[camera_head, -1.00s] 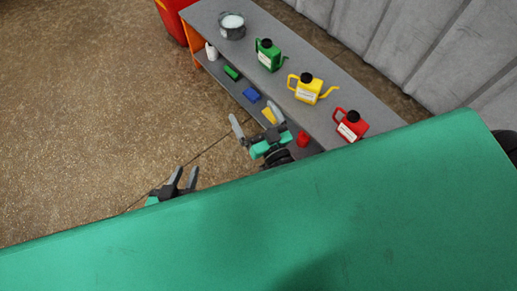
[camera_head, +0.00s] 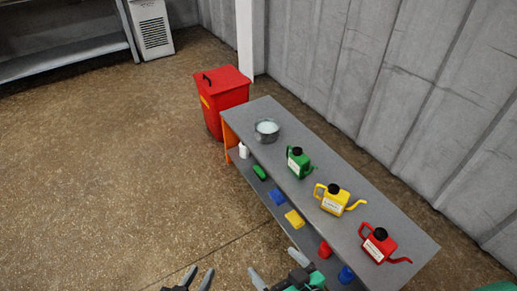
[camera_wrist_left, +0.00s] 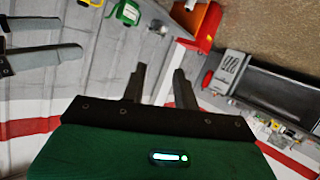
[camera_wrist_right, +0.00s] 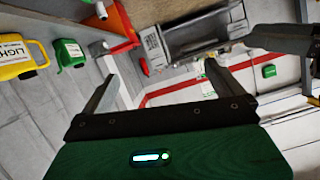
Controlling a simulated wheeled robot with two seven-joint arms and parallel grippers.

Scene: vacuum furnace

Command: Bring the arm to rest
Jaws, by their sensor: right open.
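My left gripper (camera_head: 196,277) shows at the bottom edge of the head view, fingers apart and empty. Its fingers also show in the left wrist view (camera_wrist_left: 158,82), with a narrow gap and nothing between them. My right gripper (camera_head: 277,269) is at the bottom of the head view, left of the bench's near end. Its fingers are wide apart and empty in the right wrist view (camera_wrist_right: 158,85). Most of both arms lies outside the head view.
A grey bench (camera_head: 262,109) carries a metal pot (camera_head: 267,131) and green (camera_head: 299,163), yellow (camera_head: 334,200) and red (camera_head: 379,245) cans. Small items lie on its lower shelf. A red bin (camera_head: 226,101) stands behind it. Floor to the left is clear.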

